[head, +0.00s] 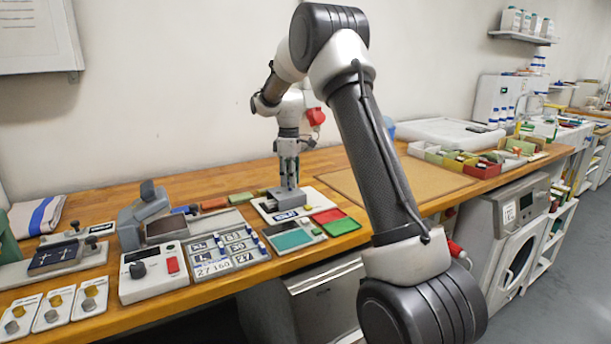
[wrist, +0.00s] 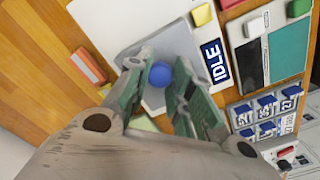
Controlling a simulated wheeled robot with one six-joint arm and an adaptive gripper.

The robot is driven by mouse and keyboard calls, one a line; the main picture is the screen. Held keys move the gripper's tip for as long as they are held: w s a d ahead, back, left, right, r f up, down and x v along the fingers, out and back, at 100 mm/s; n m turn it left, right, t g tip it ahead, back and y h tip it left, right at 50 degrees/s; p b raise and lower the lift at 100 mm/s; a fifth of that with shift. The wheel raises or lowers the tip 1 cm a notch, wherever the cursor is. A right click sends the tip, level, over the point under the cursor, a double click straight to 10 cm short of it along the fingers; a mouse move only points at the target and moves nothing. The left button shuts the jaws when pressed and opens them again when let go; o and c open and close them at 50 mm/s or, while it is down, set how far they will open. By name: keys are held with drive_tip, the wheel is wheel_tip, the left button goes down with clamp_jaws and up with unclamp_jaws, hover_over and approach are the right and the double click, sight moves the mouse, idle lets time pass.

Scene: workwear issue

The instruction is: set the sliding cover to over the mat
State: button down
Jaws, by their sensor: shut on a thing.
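My gripper (head: 289,182) points down over a white board (head: 262,206) on the bench. In the wrist view its fingers (wrist: 158,88) are closed around a blue round knob (wrist: 160,74) on a grey block (wrist: 186,42). The block lies flat on the white board (wrist: 104,22), beside a dark blue label reading IDLE (wrist: 215,61). I take this block to be the sliding cover, but cannot be sure. A tan mat (head: 400,184) lies flat to the right of the board. The fingers hide part of the knob and block.
A panel with a teal face (head: 292,240) and red and green plates (head: 334,219) stand close in front. Open bins (head: 482,168) stand beyond the mat.

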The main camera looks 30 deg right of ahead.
sight(277, 193)
drive_tip(key=a, duration=0.4)
drive_tip(key=shift+a, duration=0.25)
drive_tip(key=c, duration=1.2)
unclamp_jaws()
drive_tip(key=shift+a, duration=0.15)
drive_tip(key=shift+s, duration=0.1)
wheel_tip(277, 193, up, 12)
